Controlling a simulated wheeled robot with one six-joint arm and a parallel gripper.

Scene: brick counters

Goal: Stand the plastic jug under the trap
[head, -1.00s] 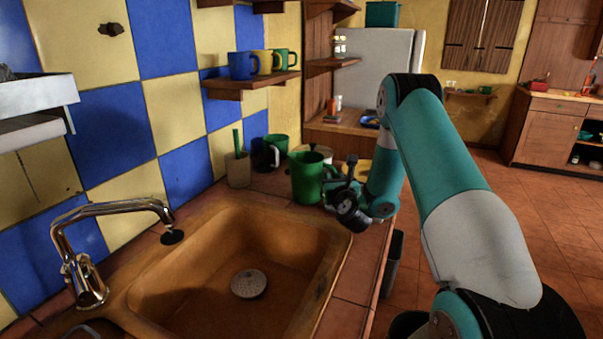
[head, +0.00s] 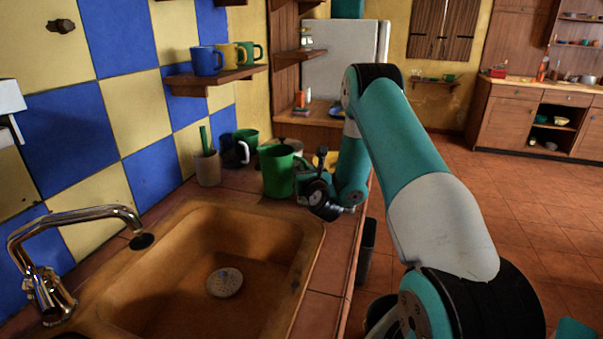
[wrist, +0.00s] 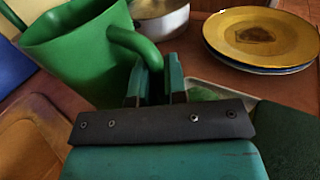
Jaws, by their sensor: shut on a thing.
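The green plastic jug (head: 276,172) is upright over the counter just behind the sink; I cannot tell whether its base touches the counter. In the wrist view the jug (wrist: 78,60) is at the upper left, its handle running between the fingers. My gripper (head: 301,178) is at the jug's right side; in the wrist view my gripper (wrist: 156,82) is shut on the handle. The trap does not show in either view.
The sink (head: 228,225) with its chrome tap (head: 75,225) lies in front of the jug. A beige cup (head: 207,168), a dark mug and a pot (wrist: 160,18) stand close by. Open tiled floor (head: 500,220) lies right of the counter.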

